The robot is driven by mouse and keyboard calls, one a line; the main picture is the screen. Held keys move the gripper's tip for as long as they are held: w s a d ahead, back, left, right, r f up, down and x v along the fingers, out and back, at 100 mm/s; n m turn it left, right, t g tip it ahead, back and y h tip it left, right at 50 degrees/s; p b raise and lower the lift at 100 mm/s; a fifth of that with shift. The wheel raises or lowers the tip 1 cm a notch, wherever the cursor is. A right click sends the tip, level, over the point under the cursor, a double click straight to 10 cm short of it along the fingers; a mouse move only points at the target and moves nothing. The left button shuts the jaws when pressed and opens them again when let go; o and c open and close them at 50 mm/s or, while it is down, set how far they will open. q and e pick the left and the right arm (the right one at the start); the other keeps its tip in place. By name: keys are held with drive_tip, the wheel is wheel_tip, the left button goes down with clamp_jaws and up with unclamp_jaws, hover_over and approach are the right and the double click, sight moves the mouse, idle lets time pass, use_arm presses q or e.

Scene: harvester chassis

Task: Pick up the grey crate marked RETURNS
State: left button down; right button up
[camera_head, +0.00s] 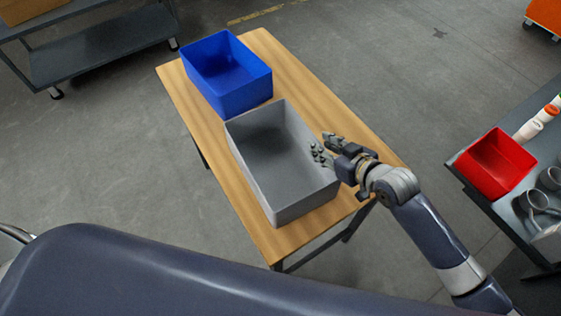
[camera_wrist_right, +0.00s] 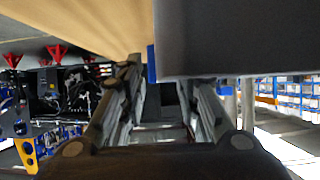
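The grey crate (camera_head: 306,206) is open-topped and looks empty. It stands upright on the near part of a wooden-topped table (camera_head: 238,205). I cannot see any RETURNS marking from here. My right gripper (camera_head: 322,147) is at the crate's right side, close to the rim of its right wall. Its fingers are apart with nothing between them. In the right wrist view the gripper (camera_wrist_right: 165,88) is open, and a grey wall of the crate (camera_wrist_right: 237,40) fills the upper right, close to the fingers. I cannot tell whether they touch. My left gripper is not in view.
A blue crate (camera_head: 240,98) stands just behind the grey one on the same table. At the right, a dark table (camera_head: 500,208) holds a red bin (camera_head: 495,163), bottles and mugs. A dark cart (camera_head: 95,55) stands at the upper left. Open floor (camera_head: 400,90) lies between them.

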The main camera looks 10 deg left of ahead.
drive_tip(key=shift+p+x, duration=0.3)
drive_tip(key=shift+x, duration=1.95)
drive_tip(key=shift+w+d, duration=0.1)
drive_tip(key=shift+c, duration=0.2)
clamp_jaws()
drive_tip(key=shift+r, duration=0.15)
